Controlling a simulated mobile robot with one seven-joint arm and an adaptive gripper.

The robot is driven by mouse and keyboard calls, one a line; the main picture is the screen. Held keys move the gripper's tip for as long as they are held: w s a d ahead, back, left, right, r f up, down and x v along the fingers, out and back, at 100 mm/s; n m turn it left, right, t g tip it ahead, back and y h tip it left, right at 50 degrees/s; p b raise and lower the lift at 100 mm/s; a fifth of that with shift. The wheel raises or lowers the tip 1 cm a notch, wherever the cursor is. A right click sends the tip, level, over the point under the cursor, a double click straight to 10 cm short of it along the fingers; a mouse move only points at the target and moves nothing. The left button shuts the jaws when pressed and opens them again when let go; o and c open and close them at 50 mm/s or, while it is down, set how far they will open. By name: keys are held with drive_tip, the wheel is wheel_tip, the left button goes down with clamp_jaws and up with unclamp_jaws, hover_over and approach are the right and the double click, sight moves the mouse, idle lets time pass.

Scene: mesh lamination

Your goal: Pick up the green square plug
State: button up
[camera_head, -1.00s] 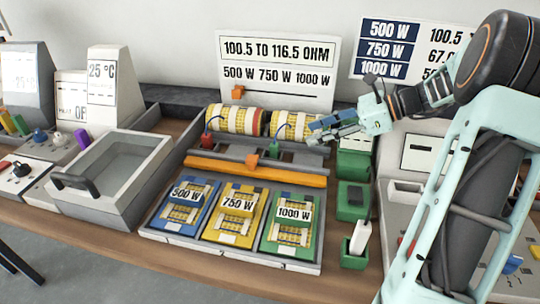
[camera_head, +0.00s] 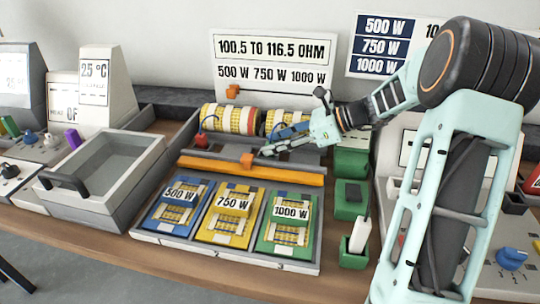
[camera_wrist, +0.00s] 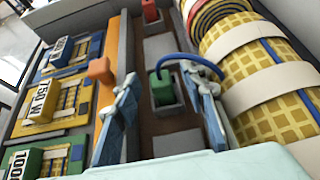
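The green square plug (camera_wrist: 162,90) sits in a grey socket with a blue cable arching from its top toward the roll. It shows in the wrist view between the two blue fingers of my gripper (camera_wrist: 160,80). The fingers are spread, with a gap visible on both sides of the plug. In the head view my gripper (camera_head: 268,148) is low over the grey fixture in front of the yellow rolls and hides the plug there.
A red plug (camera_head: 201,140) stands to the left in the same fixture. Yellow banded rolls (camera_head: 232,118) lie behind. An orange bar (camera_head: 250,170) with an orange block (camera_head: 247,160) is in front. Labelled wattage trays (camera_head: 233,210) lie nearer.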

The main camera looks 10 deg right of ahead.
clamp_jaws()
drive_tip(key=shift+r, duration=0.15)
idle(0.4)
